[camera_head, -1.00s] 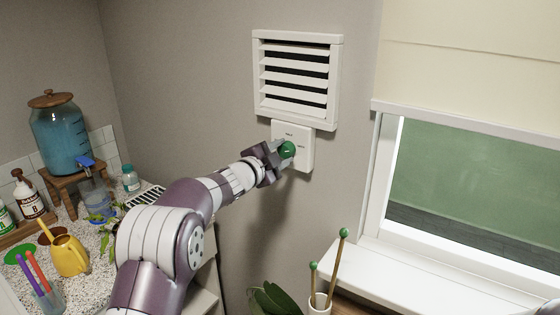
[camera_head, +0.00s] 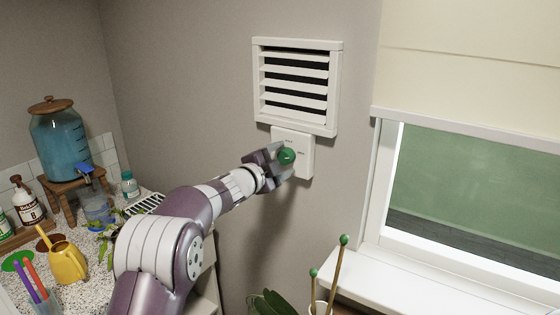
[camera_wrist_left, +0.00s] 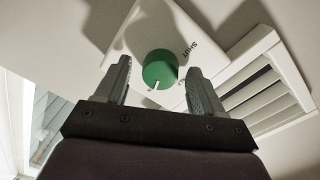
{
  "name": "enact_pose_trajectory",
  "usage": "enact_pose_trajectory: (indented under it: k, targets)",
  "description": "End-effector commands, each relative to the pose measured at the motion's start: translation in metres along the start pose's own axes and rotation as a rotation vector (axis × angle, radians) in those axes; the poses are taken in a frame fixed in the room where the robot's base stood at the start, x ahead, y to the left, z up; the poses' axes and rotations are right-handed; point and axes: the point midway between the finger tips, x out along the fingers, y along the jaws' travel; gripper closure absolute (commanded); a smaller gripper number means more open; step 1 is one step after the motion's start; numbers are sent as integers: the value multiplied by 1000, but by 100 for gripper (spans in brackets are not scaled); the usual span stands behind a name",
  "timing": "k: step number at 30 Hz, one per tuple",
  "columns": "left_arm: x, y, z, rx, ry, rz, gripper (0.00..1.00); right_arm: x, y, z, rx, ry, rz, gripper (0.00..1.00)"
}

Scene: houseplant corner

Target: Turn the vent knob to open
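The green vent knob (camera_head: 287,156) sits on a white wall plate (camera_head: 307,159) below the white louvered vent (camera_head: 297,87). In the left wrist view the knob (camera_wrist_left: 160,68) has a white pointer line directed at its lower edge, away from the printed word SHUT at upper right. A small marking by the pointer is too unclear to read. My left gripper (camera_head: 281,164) is at the knob. Its fingers (camera_wrist_left: 158,88) are spread on either side, with visible gaps between them and the knob. The vent slats show dark gaps between them. My right gripper is not in view.
A window (camera_head: 480,190) with a white sill (camera_head: 430,287) is at right. Below stand green-tipped sticks (camera_head: 338,268) and a leafy plant (camera_head: 270,303). The counter at left holds a blue-filled dispenser (camera_head: 61,143) and a yellow watering can (camera_head: 66,262).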

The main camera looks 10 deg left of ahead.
Motion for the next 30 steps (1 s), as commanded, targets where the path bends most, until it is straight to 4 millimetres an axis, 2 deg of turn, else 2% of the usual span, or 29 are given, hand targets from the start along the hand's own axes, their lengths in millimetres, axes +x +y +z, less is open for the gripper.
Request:
enact_pose_trajectory:
  k: [4, 7, 15, 21, 24, 30]
  targets:
    - [-3, 0, 0, 0, 0, -1, 32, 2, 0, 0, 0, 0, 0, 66]
    - [-14, 0, 1, 0, -1, -2, 32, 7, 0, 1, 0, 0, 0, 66]
    - [-84, 2, 2, 1, -2, -3, 32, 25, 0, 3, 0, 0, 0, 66]
    - [-119, 1, 1, 1, -1, -1, 32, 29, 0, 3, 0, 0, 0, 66]
    - [-126, 1, 0, 0, -1, 0, 32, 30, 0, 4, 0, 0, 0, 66]
    - [-127, 0, 0, 0, 0, 0, 32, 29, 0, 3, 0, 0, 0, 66]
